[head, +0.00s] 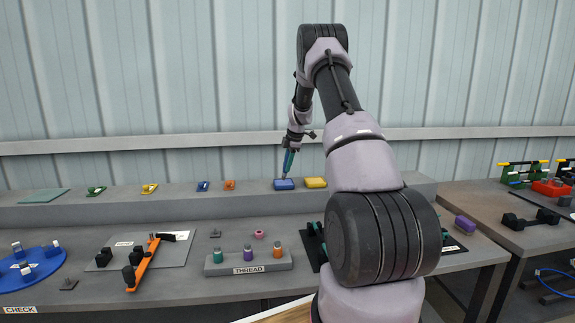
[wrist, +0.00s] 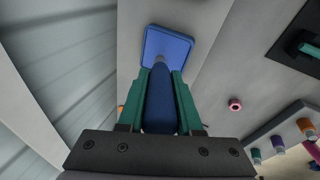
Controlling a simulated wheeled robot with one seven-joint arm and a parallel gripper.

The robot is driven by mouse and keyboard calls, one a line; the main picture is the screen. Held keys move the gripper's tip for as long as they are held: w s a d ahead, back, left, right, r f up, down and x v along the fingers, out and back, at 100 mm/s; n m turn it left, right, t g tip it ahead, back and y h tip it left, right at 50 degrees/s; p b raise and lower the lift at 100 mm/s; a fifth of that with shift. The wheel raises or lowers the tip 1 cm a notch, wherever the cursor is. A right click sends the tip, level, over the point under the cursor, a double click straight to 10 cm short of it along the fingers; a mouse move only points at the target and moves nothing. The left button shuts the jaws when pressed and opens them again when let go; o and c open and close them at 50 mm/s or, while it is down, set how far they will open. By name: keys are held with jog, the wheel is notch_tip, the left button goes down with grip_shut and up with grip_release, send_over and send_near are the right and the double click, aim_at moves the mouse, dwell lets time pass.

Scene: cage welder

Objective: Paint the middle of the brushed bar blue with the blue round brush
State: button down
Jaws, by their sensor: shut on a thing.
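My gripper (head: 290,158) is shut on the blue round brush (wrist: 160,105), whose dark blue handle lies between the green fingers in the wrist view. The brush points down, and its grey end is over the blue paint pad (head: 284,184) on the raised back shelf. The blue pad (wrist: 168,42) also shows just beyond the fingertips in the wrist view. The brush end appears to meet the pad; I cannot tell whether it touches. I cannot make out the brushed bar; my arm hides part of the bench around a black mat with green holders (head: 314,228).
A yellow pad (head: 315,183) sits right beside the blue one. Orange and blue small parts stand left on the shelf. A THREAD block (head: 249,262) with coloured pegs and a pink ring (head: 259,234) are on the lower bench. A purple block (head: 465,224) lies at right.

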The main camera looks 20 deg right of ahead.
jog(key=shift+f, duration=0.75)
dwell(1.3)
jog(key=shift+r, duration=3.55)
jog(key=shift+s, duration=0.1)
